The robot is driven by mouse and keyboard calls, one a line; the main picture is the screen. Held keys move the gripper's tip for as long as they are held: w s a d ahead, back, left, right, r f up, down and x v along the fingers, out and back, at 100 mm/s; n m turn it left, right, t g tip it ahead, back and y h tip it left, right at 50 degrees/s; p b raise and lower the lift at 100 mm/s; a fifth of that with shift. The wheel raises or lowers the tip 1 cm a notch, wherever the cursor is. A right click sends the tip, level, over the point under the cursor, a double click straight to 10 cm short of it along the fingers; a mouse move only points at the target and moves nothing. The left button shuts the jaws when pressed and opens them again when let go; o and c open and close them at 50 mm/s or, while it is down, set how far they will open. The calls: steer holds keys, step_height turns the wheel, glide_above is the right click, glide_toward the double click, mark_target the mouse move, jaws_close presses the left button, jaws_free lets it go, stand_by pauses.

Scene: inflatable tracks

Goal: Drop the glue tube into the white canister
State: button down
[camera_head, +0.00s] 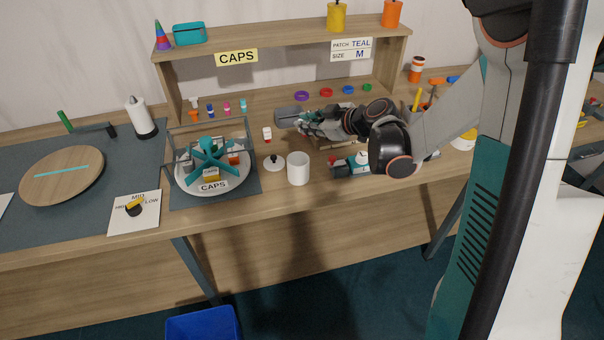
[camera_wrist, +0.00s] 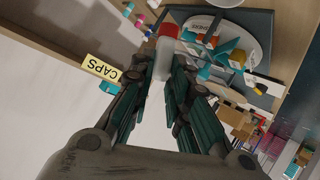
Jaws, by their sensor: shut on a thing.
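The glue tube (camera_wrist: 164,58), white with a red end, is between the fingertips of my gripper (camera_wrist: 163,82) in the wrist view, its red end pointing away from the palm. My gripper is shut on it. In the head view my gripper (camera_head: 283,118) reaches left above the table, and a small red and white tube (camera_head: 267,134) shows just below and left of its fingertips. The white canister (camera_head: 298,169) stands upright near the table's front edge, below my gripper in the picture. Its inside is not clearly visible. The canister cannot be made out surely in the wrist view.
A white lid (camera_head: 273,163) with a dark knob lies left of the canister. A round carousel (camera_head: 213,185) with teal dividers stands farther left. A shelf (camera_head: 280,48) with a CAPS sign stands behind. Small caps and coloured rings lie beneath it. My arm covers items at right.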

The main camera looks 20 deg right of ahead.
steer(key=shift+f+b, duration=1.75)
steer(key=shift+f, duration=1)
steer(key=c, duration=1.4)
jaws_free()
steer(key=shift+c, duration=0.2)
steer(key=v, duration=1.2)
